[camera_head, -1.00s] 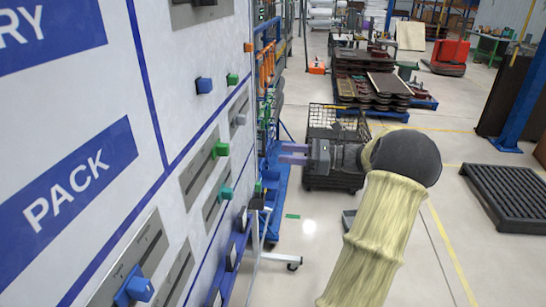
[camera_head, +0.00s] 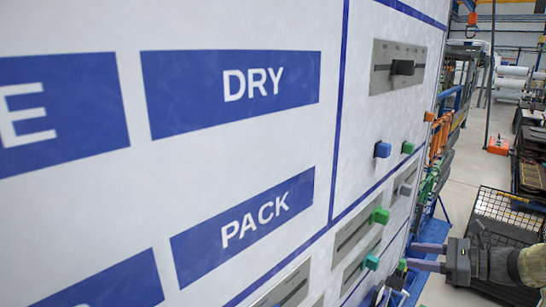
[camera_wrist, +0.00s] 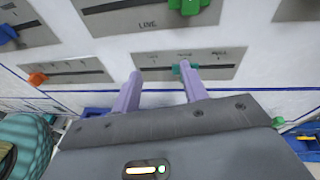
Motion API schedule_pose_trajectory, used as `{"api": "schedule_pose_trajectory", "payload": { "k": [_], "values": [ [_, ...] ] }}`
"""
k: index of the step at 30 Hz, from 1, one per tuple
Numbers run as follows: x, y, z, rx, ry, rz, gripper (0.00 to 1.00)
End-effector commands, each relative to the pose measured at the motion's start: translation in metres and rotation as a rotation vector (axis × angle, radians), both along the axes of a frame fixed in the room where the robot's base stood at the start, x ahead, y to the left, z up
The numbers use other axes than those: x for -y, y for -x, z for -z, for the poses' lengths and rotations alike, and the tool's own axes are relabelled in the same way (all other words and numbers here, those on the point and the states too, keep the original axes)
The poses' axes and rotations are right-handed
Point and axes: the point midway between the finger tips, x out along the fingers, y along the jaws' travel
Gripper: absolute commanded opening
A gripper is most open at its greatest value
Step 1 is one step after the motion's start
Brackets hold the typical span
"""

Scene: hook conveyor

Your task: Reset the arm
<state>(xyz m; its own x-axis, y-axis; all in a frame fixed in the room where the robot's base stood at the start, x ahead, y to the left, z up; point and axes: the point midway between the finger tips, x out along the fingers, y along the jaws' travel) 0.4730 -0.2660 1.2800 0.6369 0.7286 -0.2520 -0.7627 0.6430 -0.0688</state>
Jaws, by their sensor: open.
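My gripper (camera_head: 414,256) is at the lower right of the head view, in front of the panel's right part. Its two lavender fingers are apart with nothing held between them. In the wrist view my gripper (camera_wrist: 160,71) points at the panel. A teal slider knob (camera_wrist: 176,69) on a grey slot plate shows by the right fingertip; whether they touch I cannot tell. My arm is mostly out of the head view, cut off at the right edge.
The white panel (camera_head: 250,155) with blue DRY and PACK labels fills the left. It carries a green knob (camera_head: 380,215), a blue knob (camera_head: 382,150) and a black knob (camera_head: 402,67). A black wire crate (camera_head: 508,210) stands on the floor at right.

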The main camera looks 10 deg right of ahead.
Motion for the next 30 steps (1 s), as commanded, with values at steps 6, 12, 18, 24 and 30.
{"api": "schedule_pose_trajectory", "payload": {
  "k": [6,12,18,24,30],
  "values": [
    [-0.102,0.002,0.052,-0.093,0.361,-0.28,0.44],
    [-0.164,0.029,0.088,-0.078,0.7,-0.569,0.44],
    [-0.203,0.063,0.11,0.03,1.027,-0.885,0.44],
    [-0.229,0.093,0.12,0.231,1.325,-1.21,0.44],
    [-0.252,0.116,0.122,0.52,1.573,-1.52,0.44]
  ]
}}
